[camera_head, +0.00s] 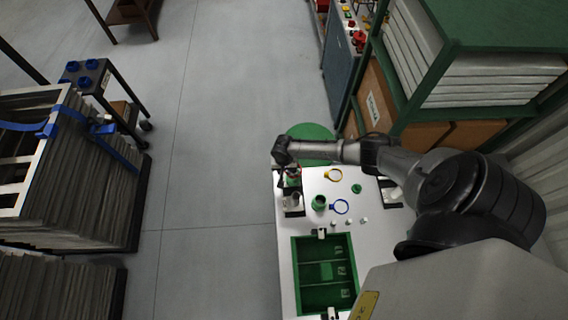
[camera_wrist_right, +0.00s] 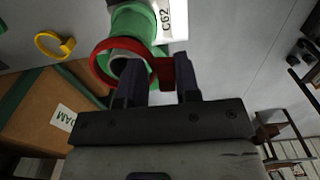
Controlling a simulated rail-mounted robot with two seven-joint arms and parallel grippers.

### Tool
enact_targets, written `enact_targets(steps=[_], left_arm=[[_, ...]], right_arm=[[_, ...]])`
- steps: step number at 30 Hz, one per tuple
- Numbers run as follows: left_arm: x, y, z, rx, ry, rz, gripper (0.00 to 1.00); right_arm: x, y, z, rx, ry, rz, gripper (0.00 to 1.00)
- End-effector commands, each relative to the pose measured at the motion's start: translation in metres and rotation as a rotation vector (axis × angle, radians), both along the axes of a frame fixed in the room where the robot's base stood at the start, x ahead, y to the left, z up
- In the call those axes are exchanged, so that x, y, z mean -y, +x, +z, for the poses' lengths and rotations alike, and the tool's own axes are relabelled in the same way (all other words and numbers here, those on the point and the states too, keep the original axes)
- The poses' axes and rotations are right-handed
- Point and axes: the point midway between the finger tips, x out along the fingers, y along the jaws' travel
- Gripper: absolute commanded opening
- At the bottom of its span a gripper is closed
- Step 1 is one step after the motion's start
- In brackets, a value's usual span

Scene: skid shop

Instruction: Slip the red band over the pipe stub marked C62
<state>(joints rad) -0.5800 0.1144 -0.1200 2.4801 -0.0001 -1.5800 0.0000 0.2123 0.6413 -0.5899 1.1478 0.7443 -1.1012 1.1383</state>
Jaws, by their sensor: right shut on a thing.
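The red band (camera_wrist_right: 98,55) is held by its tab (camera_wrist_right: 166,72) between the fingers of my right gripper (camera_wrist_right: 160,82). In the right wrist view the ring lies at the open mouth of the green pipe stub (camera_wrist_right: 133,24), with the stub's end showing inside the ring. I cannot tell how far the ring sits around the stub. A white plate marked C62 (camera_wrist_right: 168,18) is beside the stub. In the head view my right gripper (camera_head: 290,178) is at the table's far left corner and mostly hides band and stub. My left gripper is not in view.
The white table (camera_head: 284,240) also bears a yellow band (camera_head: 333,174), a blue band (camera_head: 340,206), another green stub (camera_head: 319,202), small loose pieces and a green divided tray (camera_head: 297,270). A green shelf rack (camera_head: 452,45) stands at the right.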

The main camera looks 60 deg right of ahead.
Motion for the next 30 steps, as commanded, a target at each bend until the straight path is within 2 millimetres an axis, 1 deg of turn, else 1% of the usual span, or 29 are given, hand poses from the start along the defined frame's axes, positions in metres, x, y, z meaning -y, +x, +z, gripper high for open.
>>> enact_targets(steps=[30], left_arm=[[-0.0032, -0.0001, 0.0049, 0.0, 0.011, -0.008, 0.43]], right_arm=[[-0.0003, -0.0007, -0.0008, -0.001, 0.0, 0.001, 0.08]])
